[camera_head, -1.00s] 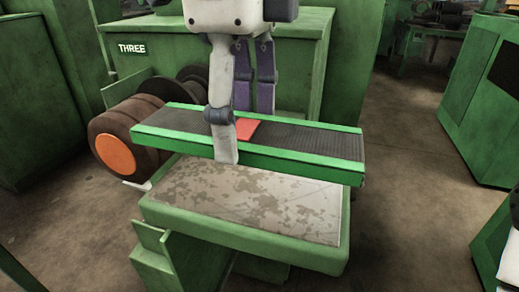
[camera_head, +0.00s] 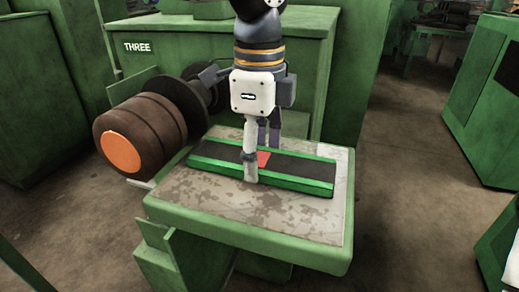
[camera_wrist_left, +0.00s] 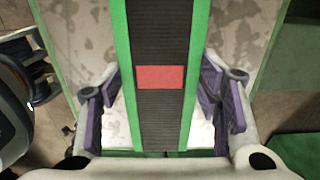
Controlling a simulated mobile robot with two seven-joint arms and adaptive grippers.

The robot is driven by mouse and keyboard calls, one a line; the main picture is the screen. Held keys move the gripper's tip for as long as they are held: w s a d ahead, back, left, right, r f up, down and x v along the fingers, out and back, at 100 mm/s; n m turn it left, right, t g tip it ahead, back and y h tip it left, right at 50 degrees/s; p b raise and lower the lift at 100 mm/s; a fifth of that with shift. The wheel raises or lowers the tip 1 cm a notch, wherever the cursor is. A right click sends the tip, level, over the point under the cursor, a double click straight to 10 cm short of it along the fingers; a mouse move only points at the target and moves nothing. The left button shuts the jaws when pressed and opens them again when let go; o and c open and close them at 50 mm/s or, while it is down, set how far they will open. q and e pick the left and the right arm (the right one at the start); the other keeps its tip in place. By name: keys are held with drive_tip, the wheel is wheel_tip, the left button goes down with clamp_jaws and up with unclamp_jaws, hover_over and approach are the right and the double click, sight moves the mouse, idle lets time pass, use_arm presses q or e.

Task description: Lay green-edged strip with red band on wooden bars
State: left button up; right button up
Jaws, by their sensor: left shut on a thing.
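The dark ribbed strip (camera_head: 300,167) has green long edges and a red band (camera_head: 263,158) near its middle. In the head view it lies level, at or just above the worn top of the green table; I cannot tell if it touches. My left gripper (camera_head: 261,164) straddles it at the red band, one finger on each long side, shut on it. In the left wrist view the strip (camera_wrist_left: 160,115) runs between the purple-padded fingers, its red band (camera_wrist_left: 161,77) centred. I cannot make out any wooden bars. My right gripper is not in view.
The green table (camera_head: 240,235) has bare, stained top surface in front of the strip. Brown rollers with an orange end (camera_head: 122,151) stand close on the left. A green cabinet marked THREE (camera_head: 200,50) stands behind. Open floor (camera_head: 420,200) lies to the right.

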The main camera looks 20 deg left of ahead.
use_arm(q)
drive_tip(key=o, duration=1.2)
drive_tip(key=shift+f, duration=0.1)
